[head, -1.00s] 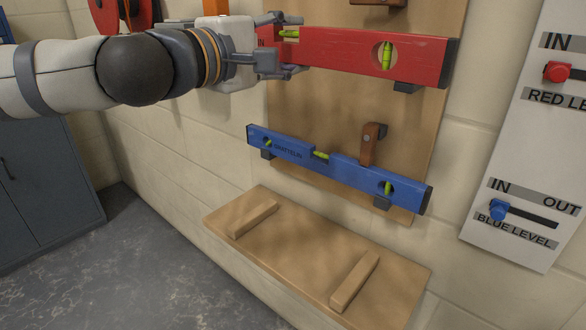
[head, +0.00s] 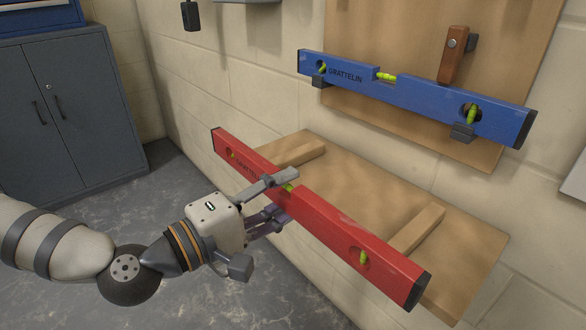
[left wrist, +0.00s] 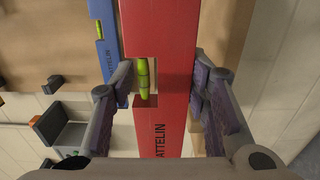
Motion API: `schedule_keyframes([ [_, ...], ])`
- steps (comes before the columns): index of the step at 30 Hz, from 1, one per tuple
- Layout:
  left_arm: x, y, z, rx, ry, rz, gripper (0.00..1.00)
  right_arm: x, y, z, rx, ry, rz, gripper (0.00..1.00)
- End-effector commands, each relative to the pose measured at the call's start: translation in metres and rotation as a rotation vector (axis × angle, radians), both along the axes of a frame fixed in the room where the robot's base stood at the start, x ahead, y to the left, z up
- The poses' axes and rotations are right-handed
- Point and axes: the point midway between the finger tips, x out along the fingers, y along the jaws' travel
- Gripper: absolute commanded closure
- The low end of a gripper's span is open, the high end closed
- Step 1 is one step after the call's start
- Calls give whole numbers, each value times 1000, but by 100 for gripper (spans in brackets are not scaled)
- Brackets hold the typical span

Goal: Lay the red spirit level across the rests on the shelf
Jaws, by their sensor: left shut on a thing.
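The red spirit level (head: 328,222) is held by my left gripper (head: 282,198), which is shut on it near its middle vial. In the left wrist view the red level (left wrist: 172,60) runs between the two fingers. In the head view the level slants from upper left to lower right, in front of the wooden shelf (head: 360,205). Two wooden rests show on the shelf, a left rest (head: 300,154) and a right rest (head: 418,229). The level overlaps their near ends in the picture; I cannot tell whether it touches them. My right gripper is not in view.
A blue level (head: 430,98) sits on brackets on the wooden board above the shelf, beside a brown wooden turn-piece (head: 453,55). A grey cabinet (head: 70,105) stands at the left. The floor (head: 180,190) between cabinet and shelf is clear.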

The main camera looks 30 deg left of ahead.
Motion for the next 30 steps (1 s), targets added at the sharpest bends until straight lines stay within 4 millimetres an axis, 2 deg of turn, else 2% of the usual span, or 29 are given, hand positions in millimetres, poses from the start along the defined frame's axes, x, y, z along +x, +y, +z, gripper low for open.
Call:
schedule_keyframes([
  [15,41,-15,-6,2,-4,-1,89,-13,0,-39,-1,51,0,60],
  [30,83,-30,-6,1,-5,-1,89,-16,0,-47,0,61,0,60],
])
